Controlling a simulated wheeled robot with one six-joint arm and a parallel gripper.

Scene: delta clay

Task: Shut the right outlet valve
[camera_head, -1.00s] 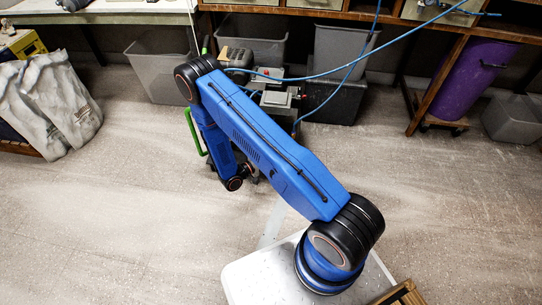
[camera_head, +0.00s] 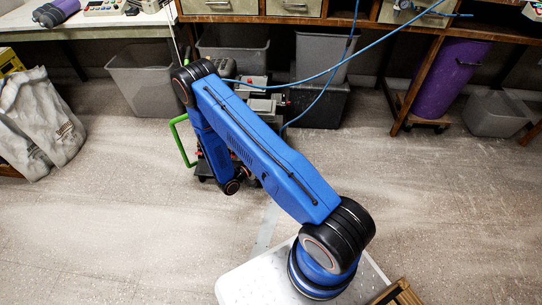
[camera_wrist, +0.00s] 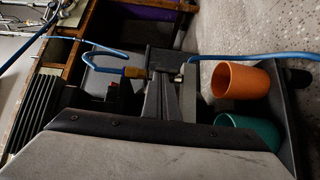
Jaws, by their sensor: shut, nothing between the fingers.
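In the wrist view my gripper (camera_wrist: 164,98) shows as dark fingers, shut and empty. Just left of the fingertips is a brass-coloured fitting (camera_wrist: 135,72) on the end of a curved blue hose (camera_wrist: 92,55). A second blue hose (camera_wrist: 245,56) runs off to the right from close by the fingers. I cannot make out which part is the right outlet valve. In the head view, a dark machine with grey boxes (camera_head: 263,104) and a green handle (camera_head: 178,143) stands behind my blue arm, which hides part of it and my gripper.
An orange cup (camera_wrist: 240,80) and a teal cup (camera_wrist: 252,130) lie right of my gripper. Grey bins (camera_head: 142,82) and a purple cylinder (camera_head: 451,80) are near the bench. A pale sack (camera_head: 38,125) is at left. The near floor is mostly clear.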

